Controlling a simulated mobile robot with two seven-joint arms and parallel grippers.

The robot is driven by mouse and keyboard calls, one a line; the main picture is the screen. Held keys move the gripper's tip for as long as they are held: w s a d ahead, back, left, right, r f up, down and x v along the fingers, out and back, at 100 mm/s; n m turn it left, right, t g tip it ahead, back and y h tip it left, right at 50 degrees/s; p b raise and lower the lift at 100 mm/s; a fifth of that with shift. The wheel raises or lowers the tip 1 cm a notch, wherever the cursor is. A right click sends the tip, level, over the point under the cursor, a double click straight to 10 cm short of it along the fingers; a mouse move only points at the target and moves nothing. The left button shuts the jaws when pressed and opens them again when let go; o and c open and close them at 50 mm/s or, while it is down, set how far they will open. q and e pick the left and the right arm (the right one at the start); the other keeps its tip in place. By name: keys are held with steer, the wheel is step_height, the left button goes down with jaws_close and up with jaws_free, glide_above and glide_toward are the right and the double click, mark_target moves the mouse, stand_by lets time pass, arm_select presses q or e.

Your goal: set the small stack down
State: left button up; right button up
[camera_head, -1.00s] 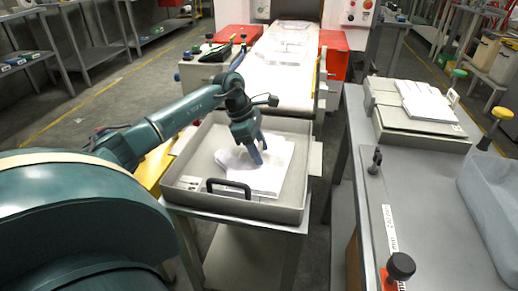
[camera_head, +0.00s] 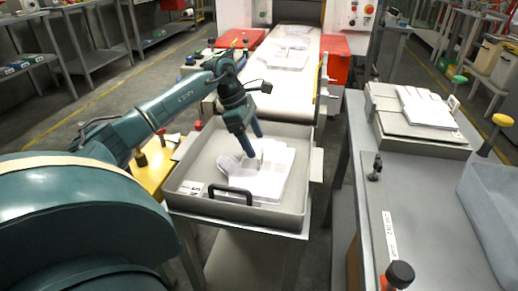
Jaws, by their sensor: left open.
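A small stack of thin white film gloves (camera_head: 268,180) lies in a shallow grey tray (camera_head: 303,190) with a black handle at its front. A looser, creased white part sticks out at the stack's left side. My left gripper (camera_head: 252,143) points down over the far part of the stack. Its two blue fingers are apart, and I see nothing held between them. I cannot tell whether the fingertips still touch the film. My right gripper is out of view.
A white conveyor belt (camera_head: 262,88) with flat clear film pieces (camera_head: 287,60) runs behind the tray. At right, a grey bench (camera_head: 400,190) carries a device with white sheets (camera_head: 426,105) on top and a pale blue bin (camera_head: 492,210).

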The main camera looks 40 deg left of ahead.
arm_select(q)
steer(key=v, duration=0.6)
steer(key=shift+r+p, duration=0.3)
steer(key=shift+p, duration=0.15)
steer(key=shift+a, duration=0.1)
